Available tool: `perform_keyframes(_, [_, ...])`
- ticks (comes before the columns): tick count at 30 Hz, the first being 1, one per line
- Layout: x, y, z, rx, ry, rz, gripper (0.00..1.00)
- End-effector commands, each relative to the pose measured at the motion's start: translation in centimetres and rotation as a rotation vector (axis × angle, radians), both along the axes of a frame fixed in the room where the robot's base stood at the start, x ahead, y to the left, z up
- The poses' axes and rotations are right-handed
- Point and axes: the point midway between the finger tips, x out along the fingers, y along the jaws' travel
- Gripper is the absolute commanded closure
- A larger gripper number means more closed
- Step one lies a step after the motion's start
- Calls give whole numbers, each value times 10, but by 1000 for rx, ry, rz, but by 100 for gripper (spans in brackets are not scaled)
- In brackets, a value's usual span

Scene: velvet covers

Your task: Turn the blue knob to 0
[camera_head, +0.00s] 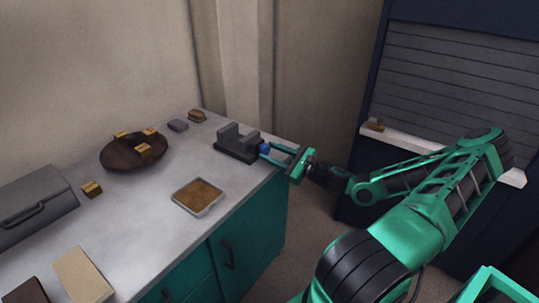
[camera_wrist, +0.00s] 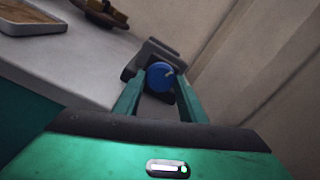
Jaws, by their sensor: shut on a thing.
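The blue knob (camera_head: 264,148) sits on the right-hand side of a dark grey device (camera_head: 232,150) near the counter's right end. In the wrist view the blue knob (camera_wrist: 160,76) faces the camera, with a light pointer mark at its upper right. My gripper (camera_head: 268,152) reaches in from the right, with its two green fingers on either side of the knob. In the wrist view my gripper (camera_wrist: 159,84) is shut on the knob, one finger at its left and one at its right. I cannot read any number marks around the knob.
On the grey counter (camera_head: 150,205) stand a tray (camera_head: 198,196) with brown contents, a brown round board (camera_head: 120,156) with yellowish blocks, and a grey lidded box (camera_head: 35,205). A shuttered cabinet (camera_head: 450,75) with a white ledge stands at right.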

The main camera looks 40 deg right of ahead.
Motion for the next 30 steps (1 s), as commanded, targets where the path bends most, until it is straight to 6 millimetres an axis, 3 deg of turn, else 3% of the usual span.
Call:
perform_keyframes(15, [0,0,0,-328,-117,2,85])
perform_keyframes(30, [0,0,-1,-394,-141,2,85])
